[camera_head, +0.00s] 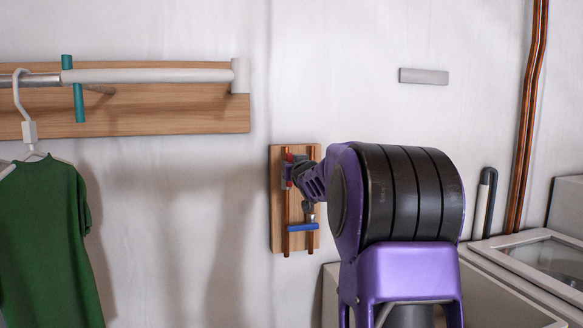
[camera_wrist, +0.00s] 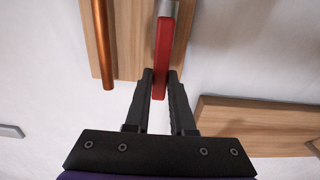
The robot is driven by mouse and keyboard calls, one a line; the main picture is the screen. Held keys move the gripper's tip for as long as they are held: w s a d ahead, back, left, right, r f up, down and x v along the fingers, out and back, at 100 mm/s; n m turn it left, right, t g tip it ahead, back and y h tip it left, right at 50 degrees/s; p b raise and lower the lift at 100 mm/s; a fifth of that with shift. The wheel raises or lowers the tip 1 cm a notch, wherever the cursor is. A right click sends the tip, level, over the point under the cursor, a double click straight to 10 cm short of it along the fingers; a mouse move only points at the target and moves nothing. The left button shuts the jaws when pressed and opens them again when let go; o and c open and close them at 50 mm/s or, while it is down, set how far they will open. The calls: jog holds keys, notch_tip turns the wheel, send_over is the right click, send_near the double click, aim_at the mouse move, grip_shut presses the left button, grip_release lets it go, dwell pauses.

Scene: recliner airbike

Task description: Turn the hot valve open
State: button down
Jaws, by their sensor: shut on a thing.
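The hot valve's red handle (camera_wrist: 163,42) lies between the two dark fingers of my gripper (camera_wrist: 158,80) in the wrist view. The fingers are shut on the handle near its end. In the head view, a small part of the red handle (camera_head: 289,157) shows at the top of the wooden valve board (camera_head: 274,205); my gripper (camera_head: 289,176) and arm cover much of that area. Two copper pipes (camera_head: 286,240) run down the board. A blue valve handle (camera_head: 303,227) lies level across the lower part, apart from my gripper.
A wooden rail board (camera_head: 180,118) with a green shirt (camera_head: 45,235) on a hanger is on the wall at the left. White machines (camera_head: 495,290) stand at the lower right. Copper pipes (camera_head: 528,110) run up the right wall. The wall above the valve board is clear.

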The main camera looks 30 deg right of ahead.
dwell(0.4)
jog(key=c, duration=0.8)
grip_release()
jog(key=shift+o, duration=0.2)
jog(key=shift+s+a, duration=0.1)
